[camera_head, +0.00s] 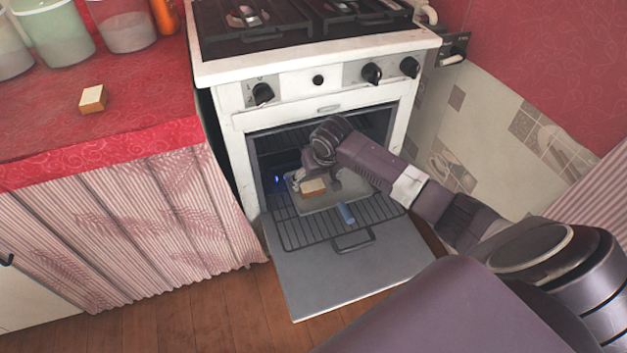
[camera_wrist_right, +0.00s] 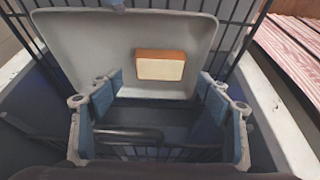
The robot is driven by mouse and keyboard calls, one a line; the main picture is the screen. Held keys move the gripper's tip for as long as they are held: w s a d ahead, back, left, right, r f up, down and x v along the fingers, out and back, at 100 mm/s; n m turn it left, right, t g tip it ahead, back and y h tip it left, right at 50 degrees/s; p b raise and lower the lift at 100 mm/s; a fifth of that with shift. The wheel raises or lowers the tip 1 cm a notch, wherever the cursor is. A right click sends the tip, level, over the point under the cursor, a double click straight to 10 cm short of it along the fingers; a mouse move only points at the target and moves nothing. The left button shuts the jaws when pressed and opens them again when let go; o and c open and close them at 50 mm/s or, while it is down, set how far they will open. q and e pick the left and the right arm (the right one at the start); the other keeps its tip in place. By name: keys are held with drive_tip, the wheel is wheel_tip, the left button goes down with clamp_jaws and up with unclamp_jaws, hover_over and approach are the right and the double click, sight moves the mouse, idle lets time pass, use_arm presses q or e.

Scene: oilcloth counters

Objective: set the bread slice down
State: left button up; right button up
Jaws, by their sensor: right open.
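The bread slice (camera_head: 312,187) lies flat on a grey tray (camera_head: 352,186) on the oven rack. In the right wrist view the slice (camera_wrist_right: 160,66) shows whole on the tray (camera_wrist_right: 90,50), pale face up with a brown crust edge. My right gripper (camera_wrist_right: 161,88) is open, its two blue-padded fingers spread apart, with nothing between them. The slice is beyond the fingertips and apart from them. In the head view my right gripper (camera_head: 318,170) is inside the oven mouth, just above the tray, partly hidden by its own wrist. My left gripper is not in view.
The oven door (camera_head: 340,275) hangs open, and the wire rack (camera_head: 300,235) sticks out over it. A small blue piece (camera_head: 346,213) is at the tray's front edge. Another bread piece (camera_head: 93,98) lies on the red counter (camera_head: 140,95) at left, with clear cloth around it.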

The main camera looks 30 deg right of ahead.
drive_tip(key=d+p+v, duration=0.1)
drive_tip(key=p+v, duration=0.1)
drive_tip(key=v, duration=0.5)
drive_tip(key=shift+n+y, duration=0.4)
drive_tip(key=shift+n, duration=0.5)
drive_tip(key=s+a+f, duration=0.1)
drive_tip(key=s+a, duration=0.1)
drive_tip(key=s+a+f, duration=0.1)
drive_tip(key=a+f, duration=0.1)
drive_tip(key=a, duration=0.1)
drive_tip(key=s+a+f, duration=0.2)
drive_tip(key=shift+s+a, duration=0.3)
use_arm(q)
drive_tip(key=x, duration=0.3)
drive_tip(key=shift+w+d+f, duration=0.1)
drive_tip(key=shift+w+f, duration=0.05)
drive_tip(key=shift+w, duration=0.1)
use_arm(e)
drive_tip(key=s+a+f+n, duration=0.1)
drive_tip(key=s+a, duration=0.3)
drive_tip(key=s, duration=0.7)
drive_tip(key=s+a+f+n, duration=0.1)
drive_tip(key=s+a+f, duration=0.3)
drive_tip(key=s, duration=0.7)
drive_tip(key=shift+s+a+n+g, duration=0.2)
drive_tip(key=shift+a+n+g, duration=0.2)
drive_tip(key=shift+a, duration=0.1)
